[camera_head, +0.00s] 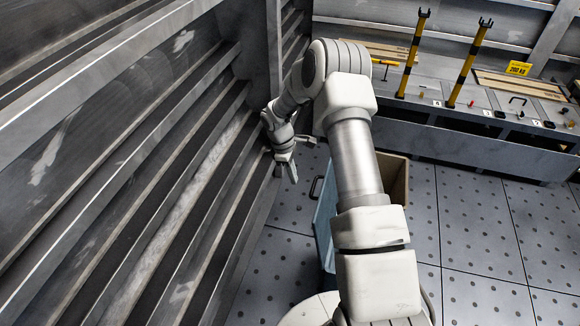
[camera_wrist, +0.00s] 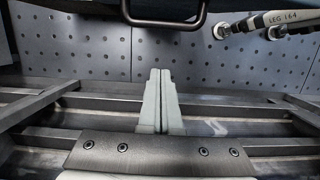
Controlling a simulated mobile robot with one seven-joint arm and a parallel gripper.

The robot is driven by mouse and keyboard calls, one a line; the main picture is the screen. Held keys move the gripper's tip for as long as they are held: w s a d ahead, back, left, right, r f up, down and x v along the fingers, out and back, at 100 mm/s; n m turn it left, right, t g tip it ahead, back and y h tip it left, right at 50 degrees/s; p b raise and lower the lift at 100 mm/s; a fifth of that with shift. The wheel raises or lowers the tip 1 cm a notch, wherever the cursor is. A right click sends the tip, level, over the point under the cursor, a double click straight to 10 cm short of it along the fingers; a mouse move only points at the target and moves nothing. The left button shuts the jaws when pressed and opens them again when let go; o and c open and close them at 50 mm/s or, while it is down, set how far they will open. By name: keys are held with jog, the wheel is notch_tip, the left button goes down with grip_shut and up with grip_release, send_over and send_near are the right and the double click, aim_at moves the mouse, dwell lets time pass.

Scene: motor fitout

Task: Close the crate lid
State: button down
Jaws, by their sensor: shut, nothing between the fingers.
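The crate (camera_head: 399,181) stands on the floor behind my arm, its tan inner wall partly in view. A light blue panel with a dark handle (camera_head: 316,188) shows at its left side; it seems to be the lid hanging open, but my arm hides much of it. My gripper (camera_head: 289,172) is left of the handle, close to the slatted metal wall, and apart from the crate. In the wrist view the fingers (camera_wrist: 161,82) are pressed together and empty. The black handle (camera_wrist: 165,22) shows beyond the fingertips at the top edge, not touched.
A slatted metal structure (camera_head: 150,170) fills the left side, close to my gripper. A grey bench (camera_head: 460,140) with yellow-black posts stands at the back right. A pale rod marked LEG 164 (camera_wrist: 262,24) is at the top right in the wrist view. Perforated floor (camera_head: 480,235) is clear at right.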

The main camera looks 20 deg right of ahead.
jog(key=s+d, duration=0.2)
jog(key=d, duration=0.1)
jog(key=shift+s+d+f, duration=0.15)
jog(key=shift+d+f, duration=0.05)
jog(key=shift+f, duration=0.15)
jog(key=shift+d+r, duration=0.1)
